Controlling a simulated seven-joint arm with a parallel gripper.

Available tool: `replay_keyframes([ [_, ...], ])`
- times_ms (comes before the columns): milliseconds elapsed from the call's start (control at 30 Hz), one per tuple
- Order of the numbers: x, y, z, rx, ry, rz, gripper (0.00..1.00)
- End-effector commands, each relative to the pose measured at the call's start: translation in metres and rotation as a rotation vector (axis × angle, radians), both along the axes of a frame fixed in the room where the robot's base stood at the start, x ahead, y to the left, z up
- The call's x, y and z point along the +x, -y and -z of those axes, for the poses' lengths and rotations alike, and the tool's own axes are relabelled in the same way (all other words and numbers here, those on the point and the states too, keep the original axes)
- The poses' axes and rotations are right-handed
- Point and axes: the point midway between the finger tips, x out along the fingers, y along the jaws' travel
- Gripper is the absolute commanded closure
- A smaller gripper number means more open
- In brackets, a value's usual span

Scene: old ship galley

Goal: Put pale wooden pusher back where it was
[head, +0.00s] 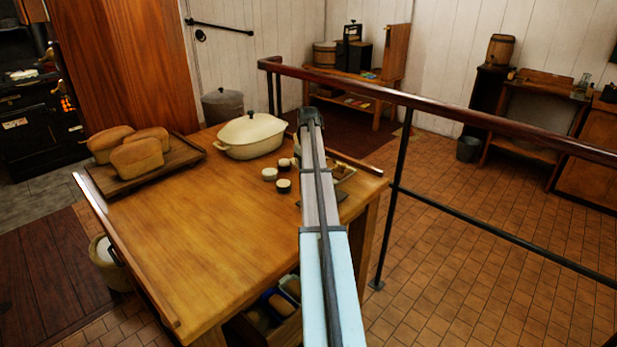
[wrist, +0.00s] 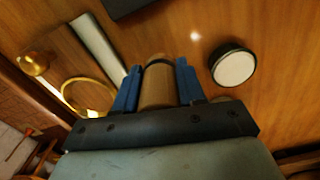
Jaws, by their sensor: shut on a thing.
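In the wrist view my gripper (wrist: 158,70) has its two blue fingers shut on the sides of a pale wooden cylindrical piece, which looks like the pusher (wrist: 158,88). Its lower end is hidden by the gripper body. The wooden table (wrist: 205,22) shows behind it; I cannot tell whether the piece touches the table. In the head view my arm reaches over the right part of the table (head: 190,240) and hides the fingers and the pusher.
A dark cup with a white top (wrist: 233,66) is right of the fingers; a brass ring (wrist: 85,92) and brass knob (wrist: 33,63) are left. A cream lidded pot (head: 250,134) and bread board (head: 190,160) stand on the table. Its front left is clear. A railing (head: 440,103) runs at right.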

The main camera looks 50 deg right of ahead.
Motion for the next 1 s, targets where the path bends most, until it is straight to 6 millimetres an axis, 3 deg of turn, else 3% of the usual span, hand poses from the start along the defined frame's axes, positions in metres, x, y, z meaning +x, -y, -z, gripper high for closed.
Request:
replay_keyframes([
  [200, 0.0, 0.0, 0.026, 0.001, -0.001, 0.0, 0.97],
  [633, 0.0, 0.0, 0.031, 0.0, -0.001, 0.0, 0.97],
  [667, 0.0, 0.0, 0.031, 0.0, 0.0, 0.0, 0.58],
  [900, 0.0, 0.0, 0.031, 0.0, 0.0, 0.0, 0.35],
  [1000, 0.0, 0.0, 0.031, 0.0, -0.001, 0.0, 0.35],
])
